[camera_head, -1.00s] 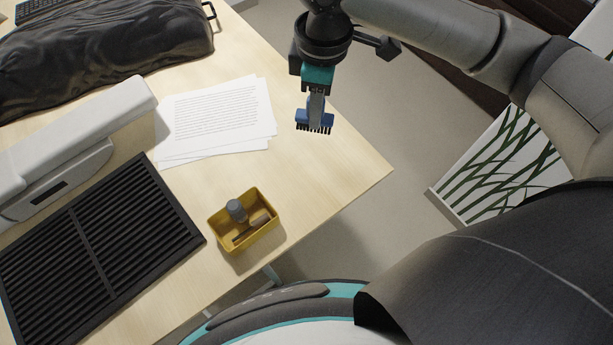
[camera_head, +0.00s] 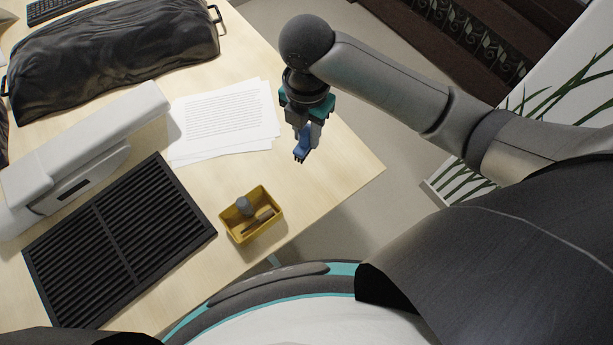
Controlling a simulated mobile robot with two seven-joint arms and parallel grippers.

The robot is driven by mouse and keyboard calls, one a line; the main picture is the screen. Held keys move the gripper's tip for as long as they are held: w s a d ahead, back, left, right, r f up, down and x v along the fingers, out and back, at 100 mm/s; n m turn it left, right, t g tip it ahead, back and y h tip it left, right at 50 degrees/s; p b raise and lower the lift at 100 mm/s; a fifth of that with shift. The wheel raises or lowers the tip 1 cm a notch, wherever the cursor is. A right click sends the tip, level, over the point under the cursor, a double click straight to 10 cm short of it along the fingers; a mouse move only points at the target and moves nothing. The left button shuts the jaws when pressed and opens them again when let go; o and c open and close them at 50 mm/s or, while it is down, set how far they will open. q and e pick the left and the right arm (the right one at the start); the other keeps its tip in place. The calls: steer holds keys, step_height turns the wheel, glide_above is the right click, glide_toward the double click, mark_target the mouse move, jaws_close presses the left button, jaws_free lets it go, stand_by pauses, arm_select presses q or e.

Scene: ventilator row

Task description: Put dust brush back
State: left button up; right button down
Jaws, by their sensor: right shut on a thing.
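The dust brush (camera_head: 302,145) is blue with dark bristles at its lower end. My right gripper (camera_head: 304,126) is shut on it and holds it bristles down, over the right part of the table near the paper sheets; its exact height is hard to tell. A yellow open box (camera_head: 274,227) stands near the table's front right edge, below the brush in the picture, and the brush is apart from it. A grey cylinder (camera_head: 243,204) and a brown stick-like thing (camera_head: 259,221) lie in the box. My left gripper is out of view.
Paper sheets (camera_head: 225,120) lie left of my right gripper. A black slatted grille (camera_head: 120,240) and a long white device (camera_head: 90,150) lie at the left. A black covered bulky thing (camera_head: 115,60) is at the back. Bare table (camera_head: 335,170) surrounds the box's right side.

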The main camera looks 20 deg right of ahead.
steer(key=shift+f+b, duration=1.6)
steer(key=shift+f, duration=7.8)
steer(key=shift+f, duration=0.2)
steer(key=c, duration=0.7)
jaws_free()
steer(key=shift+o, duration=0.2)
